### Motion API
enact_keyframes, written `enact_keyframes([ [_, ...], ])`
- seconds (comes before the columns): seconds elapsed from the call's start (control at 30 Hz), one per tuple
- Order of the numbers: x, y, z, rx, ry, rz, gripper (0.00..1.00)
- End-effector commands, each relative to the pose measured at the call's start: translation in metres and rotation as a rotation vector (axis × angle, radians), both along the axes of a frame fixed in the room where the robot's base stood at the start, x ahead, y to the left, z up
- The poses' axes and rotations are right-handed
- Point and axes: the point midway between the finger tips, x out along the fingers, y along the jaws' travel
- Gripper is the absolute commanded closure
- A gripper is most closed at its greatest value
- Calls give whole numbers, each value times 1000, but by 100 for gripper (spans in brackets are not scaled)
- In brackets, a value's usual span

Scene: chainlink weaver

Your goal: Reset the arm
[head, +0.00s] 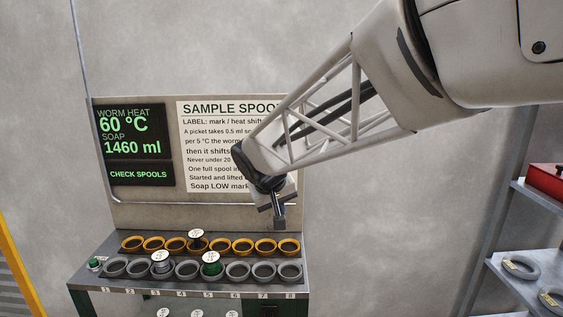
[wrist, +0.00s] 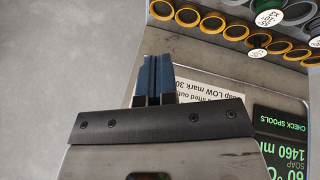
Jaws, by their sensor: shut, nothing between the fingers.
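My arm comes in from the upper right of the head view. My gripper (head: 279,222) points down in front of the back panel, above the right part of the bench. It also shows in the wrist view (wrist: 155,62), where its two dark blue fingers are shut together with nothing between them. The gripper is apart from the spools and the rings. My forearm covers the right part of the printed sign (head: 225,150).
The bench (head: 85,272) has a yellow ring row (head: 242,245) and a grey ring row (head: 238,271). Spools stand in some rings, including a green one (head: 211,264). A screen (head: 133,135) shows 60 °C. A shelf (head: 500,270) with grey rings and a red box (head: 546,180) stands right.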

Motion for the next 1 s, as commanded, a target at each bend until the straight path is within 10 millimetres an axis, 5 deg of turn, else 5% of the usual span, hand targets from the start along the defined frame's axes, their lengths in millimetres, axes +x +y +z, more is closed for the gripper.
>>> enact_keyframes([
  [0.5, -119, -116, -3, 92, 84, -152, 100],
  [1.0, -243, -180, -33, 207, 146, -275, 100],
])
